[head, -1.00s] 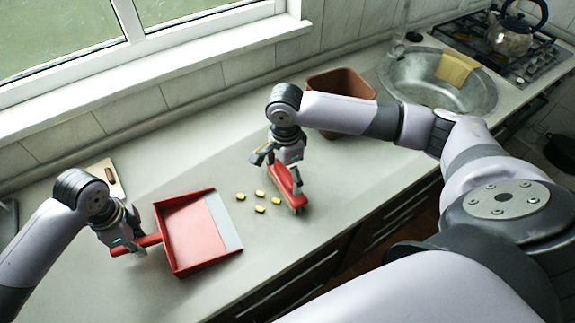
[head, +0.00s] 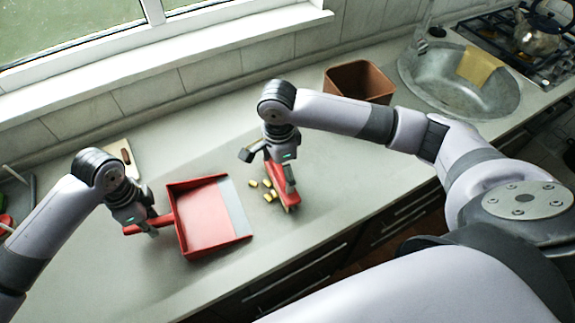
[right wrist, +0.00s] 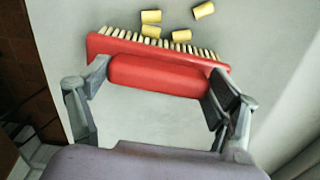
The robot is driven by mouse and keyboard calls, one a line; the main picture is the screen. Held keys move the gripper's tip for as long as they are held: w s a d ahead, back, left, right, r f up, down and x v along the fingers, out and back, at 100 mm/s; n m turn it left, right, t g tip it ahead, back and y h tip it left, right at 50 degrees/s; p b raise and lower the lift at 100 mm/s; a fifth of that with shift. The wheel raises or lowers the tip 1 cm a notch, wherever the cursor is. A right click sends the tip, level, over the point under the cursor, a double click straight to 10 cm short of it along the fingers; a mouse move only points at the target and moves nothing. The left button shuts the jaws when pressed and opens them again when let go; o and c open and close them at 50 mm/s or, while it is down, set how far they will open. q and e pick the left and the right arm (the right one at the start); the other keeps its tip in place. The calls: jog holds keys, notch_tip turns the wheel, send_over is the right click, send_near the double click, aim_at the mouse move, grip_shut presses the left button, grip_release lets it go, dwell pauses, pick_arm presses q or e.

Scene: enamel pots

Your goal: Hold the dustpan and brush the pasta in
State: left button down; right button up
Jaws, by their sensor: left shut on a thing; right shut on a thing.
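The red dustpan (head: 203,220) lies on the counter with its grey lip facing right, toward the pasta. My left gripper (head: 144,222) is shut on its handle at the left. Several yellow pasta pieces (head: 268,184) lie on the counter between the lip and the brush; they also show in the right wrist view (right wrist: 203,10). My right gripper (head: 281,180) is shut on the red brush (head: 291,207), whose handle (right wrist: 158,76) lies between the fingers in the right wrist view. Its pale bristles face the pasta, very near or touching the closest pieces. The pan looks empty.
A brown bin (head: 358,83) stands at the back, left of the metal sink (head: 460,85) with a yellow cloth (head: 483,63). A small board (head: 123,158) lies behind my left arm. The counter's front edge (head: 300,262) runs close below the pan and brush.

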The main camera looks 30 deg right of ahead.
jog(key=shift+w+a, duration=0.15)
jog(key=shift+a, duration=2)
jog(key=shift+w+a, duration=0.15)
jog(key=shift+a, duration=1.95)
jog(key=shift+w+a+r, duration=0.15)
jog(key=shift+a, duration=1.85)
jog(key=shift+w+a+r, duration=0.15)
jog(key=shift+a, duration=1.85)
jog(key=shift+a, duration=0.1)
jog(key=shift+w+a, duration=0.1)
jog(key=shift+a, duration=1)
jog(key=shift+d, duration=0.1)
